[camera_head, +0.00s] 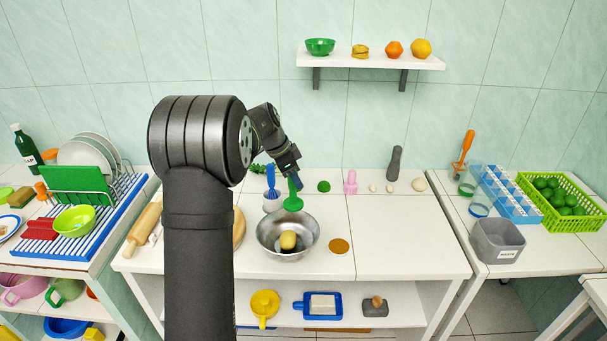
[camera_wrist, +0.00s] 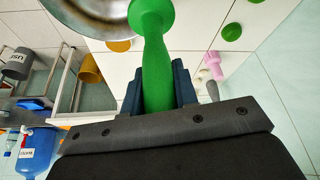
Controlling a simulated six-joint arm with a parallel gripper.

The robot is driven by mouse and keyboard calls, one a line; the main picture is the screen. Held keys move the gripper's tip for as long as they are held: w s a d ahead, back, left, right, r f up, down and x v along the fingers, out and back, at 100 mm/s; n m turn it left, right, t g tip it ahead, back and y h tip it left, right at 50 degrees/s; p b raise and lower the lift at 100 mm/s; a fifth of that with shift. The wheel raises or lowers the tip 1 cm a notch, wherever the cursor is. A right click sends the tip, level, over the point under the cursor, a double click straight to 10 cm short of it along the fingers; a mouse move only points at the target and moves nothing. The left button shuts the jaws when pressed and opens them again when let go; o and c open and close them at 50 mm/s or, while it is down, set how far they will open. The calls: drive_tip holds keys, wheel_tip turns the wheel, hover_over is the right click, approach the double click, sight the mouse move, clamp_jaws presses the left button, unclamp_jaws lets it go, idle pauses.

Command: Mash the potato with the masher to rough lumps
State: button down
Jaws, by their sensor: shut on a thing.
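My gripper (camera_head: 292,180) is shut on the green handle of the masher (camera_head: 293,203). In the wrist view the masher (camera_wrist: 153,50) runs straight out from between the dark fingers (camera_wrist: 158,88). The masher points down, its green head just above the far rim of the metal bowl (camera_head: 266,247). The yellow potato (camera_head: 288,240) lies in the bowl as one whole lump, and the masher head is apart from it. Part of the bowl (camera_wrist: 95,14) shows at the top of the wrist view; the potato is not visible there.
A blue-handled tool in a white cup (camera_head: 271,201) stands just behind the bowl. An orange-brown disc (camera_head: 339,246) lies to its right. The counter's right part is clear.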

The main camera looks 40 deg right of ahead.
drive_tip(key=s+a+r+m, duration=0.2)
drive_tip(key=s+a+m, duration=0.15)
drive_tip(key=a, duration=0.25)
drive_tip(key=shift+n+g+y, duration=0.25)
drive_tip(key=shift+g+y, duration=0.15)
drive_tip(key=shift+g, duration=0.1)
drive_tip(key=shift+s+f, duration=0.2)
drive_tip(key=shift+f, duration=2.05)
drive_tip(key=shift+d, duration=0.1)
drive_tip(key=shift+f, duration=0.1)
drive_tip(key=shift+f, duration=0.1)
idle(0.7)
idle(0.7)
drive_tip(key=shift+f, duration=0.1)
idle(0.9)
idle(0.7)
